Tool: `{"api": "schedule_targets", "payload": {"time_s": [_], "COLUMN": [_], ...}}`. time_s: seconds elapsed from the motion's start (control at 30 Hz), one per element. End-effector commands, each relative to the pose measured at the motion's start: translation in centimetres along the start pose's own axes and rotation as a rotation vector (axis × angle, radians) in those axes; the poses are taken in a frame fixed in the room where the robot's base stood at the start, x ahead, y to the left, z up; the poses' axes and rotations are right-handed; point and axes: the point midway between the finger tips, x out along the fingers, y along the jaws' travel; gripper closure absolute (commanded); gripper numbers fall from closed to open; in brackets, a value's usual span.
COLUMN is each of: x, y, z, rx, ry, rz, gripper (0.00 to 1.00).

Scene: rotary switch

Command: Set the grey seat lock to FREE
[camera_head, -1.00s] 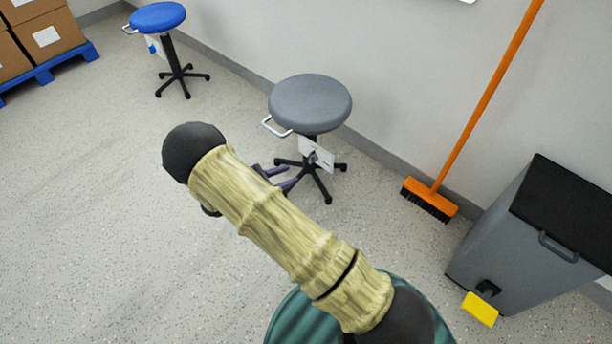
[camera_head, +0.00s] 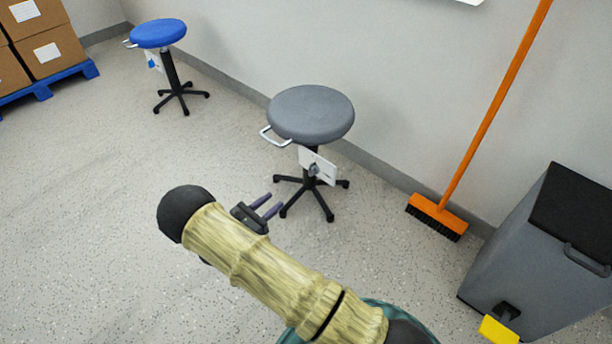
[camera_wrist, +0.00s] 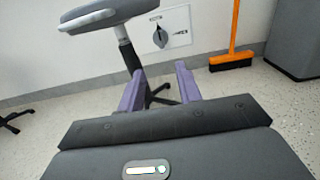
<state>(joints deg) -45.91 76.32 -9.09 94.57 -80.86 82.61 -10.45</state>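The grey stool (camera_head: 310,115) stands near the wall, with a white plate (camera_head: 318,165) mounted under its seat. On the plate is a dark rotary knob (camera_head: 314,170); in the wrist view the knob (camera_wrist: 160,38) sits at the plate's left part, its pointer looking roughly upright. The plate's markings are too small to read. My gripper (camera_head: 273,207) is to the left of and in front of the stool's base in the head view, apart from it. In the wrist view its two purple fingers (camera_wrist: 159,82) are spread apart with nothing between them, below the knob in the picture.
A blue stool (camera_head: 158,34) with its own white plate stands farther back left. An orange broom (camera_head: 438,213) leans on the wall, and a grey bin (camera_head: 545,250) with a yellow pedal stands at right. Boxes on a blue pallet (camera_head: 45,83) are at far left. The floor between is clear.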

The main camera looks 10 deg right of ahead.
Motion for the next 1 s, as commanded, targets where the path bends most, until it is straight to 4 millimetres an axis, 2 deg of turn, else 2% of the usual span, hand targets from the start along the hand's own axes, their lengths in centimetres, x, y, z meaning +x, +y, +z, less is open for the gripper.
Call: {"api": "schedule_targets", "payload": {"time_s": [0.7,0.83,1.0], "x": [12.5,14.5,15.8], "y": [-0.1,-0.1,0.0], "z": [-0.4,-0.3,-0.1], "rx": [0.001,0.002,0.000], "ry": [0.000,0.000,0.000], "rz": [-0.004,-0.003,0.000], "gripper": [0.65,0.65,0.65]}}
